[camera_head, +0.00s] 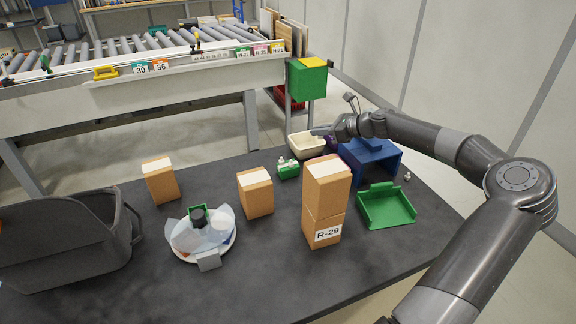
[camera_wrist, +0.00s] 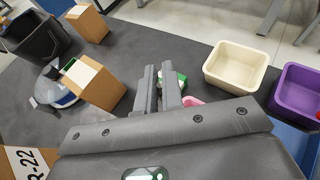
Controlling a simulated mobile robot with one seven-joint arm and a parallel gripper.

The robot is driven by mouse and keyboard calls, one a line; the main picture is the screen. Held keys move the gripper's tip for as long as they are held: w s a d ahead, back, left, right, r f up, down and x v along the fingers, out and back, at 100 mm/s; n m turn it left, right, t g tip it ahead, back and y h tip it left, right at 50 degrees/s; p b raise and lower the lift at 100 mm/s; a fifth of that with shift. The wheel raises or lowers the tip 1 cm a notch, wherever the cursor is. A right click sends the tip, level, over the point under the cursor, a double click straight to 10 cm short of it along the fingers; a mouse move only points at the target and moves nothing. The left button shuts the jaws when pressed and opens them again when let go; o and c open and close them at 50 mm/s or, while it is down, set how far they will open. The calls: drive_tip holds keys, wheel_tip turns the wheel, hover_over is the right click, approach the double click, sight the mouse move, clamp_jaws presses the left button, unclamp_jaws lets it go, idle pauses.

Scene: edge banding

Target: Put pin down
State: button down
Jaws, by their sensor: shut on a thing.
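My gripper (camera_head: 316,131) reaches in from the right over the far part of the dark table, beside the cream bin. In the wrist view its two grey fingers (camera_wrist: 160,88) are close together, shut on the pin. The pin is hidden between the fingers, so its shape and tilt cannot be told. A green block (camera_head: 288,170) with small whitish pieces on top stands on the table, left of the tall stacked boxes. In the wrist view a green block (camera_wrist: 181,78) shows partly behind the fingers. A small pink thing, partly hidden, lies beside them.
The cream bin (camera_head: 306,147) and the purple bin (camera_wrist: 298,90) stand near the gripper. Stacked cartons (camera_head: 325,205), a blue stand (camera_head: 372,165) and a green tray (camera_head: 386,208) are nearby. Single cartons, a white round dish (camera_head: 190,253) and a grey tub (camera_head: 60,245) occupy the left.

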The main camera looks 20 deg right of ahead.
drive_tip(key=shift+w+a+f, duration=1.45)
drive_tip(key=shift+a+f, duration=0.1)
drive_tip(key=shift+f, duration=0.25)
drive_tip(key=shift+w+a+f, duration=1.4)
drive_tip(key=shift+a+f, duration=0.15)
drive_tip(key=shift+f, duration=0.2)
drive_tip(key=shift+w+a+f, duration=1.45)
drive_tip(key=shift+a+f, duration=0.1)
drive_tip(key=shift+f, duration=0.25)
drive_tip(key=shift+f, duration=0.3)
drive_tip(key=shift+f, duration=0.15)
drive_tip(key=c, duration=1.6)
unclamp_jaws()
drive_tip(key=shift+o, duration=0.2)
